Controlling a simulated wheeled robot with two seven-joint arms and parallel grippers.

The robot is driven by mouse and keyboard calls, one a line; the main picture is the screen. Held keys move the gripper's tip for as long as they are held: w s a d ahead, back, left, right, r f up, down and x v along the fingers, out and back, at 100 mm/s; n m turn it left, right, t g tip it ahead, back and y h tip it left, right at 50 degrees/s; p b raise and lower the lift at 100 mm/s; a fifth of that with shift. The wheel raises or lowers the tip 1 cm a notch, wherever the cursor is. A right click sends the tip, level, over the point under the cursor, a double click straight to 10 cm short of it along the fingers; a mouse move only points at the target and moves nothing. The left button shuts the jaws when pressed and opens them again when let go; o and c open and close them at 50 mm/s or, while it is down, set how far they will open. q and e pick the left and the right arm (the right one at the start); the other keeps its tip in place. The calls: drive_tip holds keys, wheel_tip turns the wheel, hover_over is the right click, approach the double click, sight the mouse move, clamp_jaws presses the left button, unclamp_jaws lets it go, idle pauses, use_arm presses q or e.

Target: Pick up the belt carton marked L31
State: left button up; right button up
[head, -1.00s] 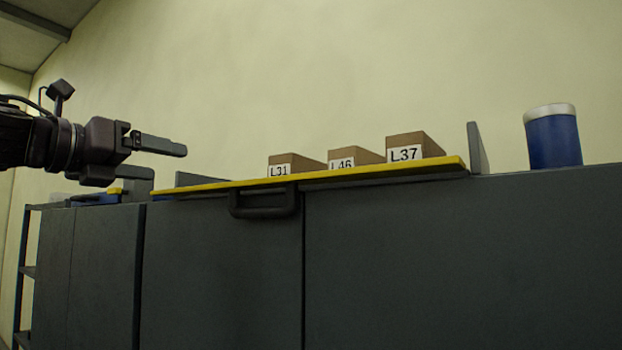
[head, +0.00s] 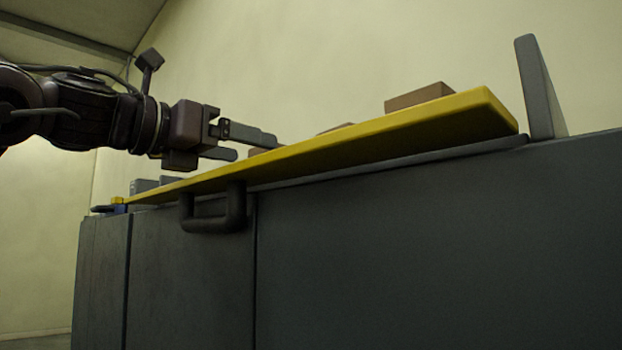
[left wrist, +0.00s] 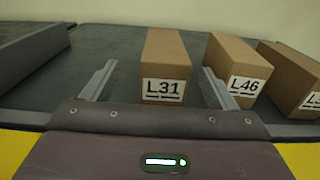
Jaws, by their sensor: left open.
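The L31 carton (left wrist: 166,62) is a brown box with a white label, standing on the dark plate in the left wrist view. My left gripper (left wrist: 158,85) is open, with one finger on each side of the L31 carton's near end. No contact shows. In the head view my left gripper (head: 258,147) reaches in from the left just above the yellow plate edge (head: 400,130). There only the top of a carton (head: 262,151) shows by the fingertips, its label hidden. The right gripper is not in view.
The L46 carton (left wrist: 238,72) stands close to the right finger, with the L37 carton (left wrist: 295,78) beyond it. A grey raised block (left wrist: 30,55) lies at the left. A grey upright (head: 538,90) stands at the plate's right end. A black handle (head: 215,210) hangs below the yellow edge.

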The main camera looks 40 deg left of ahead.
use_arm(q)
drive_tip(key=shift+w+d+r+p, duration=0.15)
drive_tip(key=shift+w+r+p, duration=0.1)
drive_tip(key=shift+w+p, duration=0.4)
drive_tip(key=shift+w+d+r+p, duration=0.15)
drive_tip(key=shift+w+r+p, duration=0.05)
drive_tip(key=shift+w+p, duration=0.4)
drive_tip(key=w, duration=0.1)
drive_tip(key=w+p, duration=0.1)
drive_tip(key=w, duration=0.1)
drive_tip(key=shift+w+d+f, duration=0.15)
drive_tip(key=shift+w+d, duration=0.2)
drive_tip(key=shift+w+f, duration=0.1)
drive_tip(key=shift+w, duration=0.05)
drive_tip(key=shift+s, duration=0.35)
drive_tip(key=shift+c, duration=1)
drive_tip(key=c, duration=0.9)
drive_tip(key=shift+c, duration=0.9)
use_arm(e)
drive_tip(key=r, duration=0.2)
drive_tip(key=s+r, duration=0.1)
drive_tip(key=r, duration=0.1)
drive_tip(key=shift+s+r, duration=0.1)
drive_tip(key=shift+r, duration=0.05)
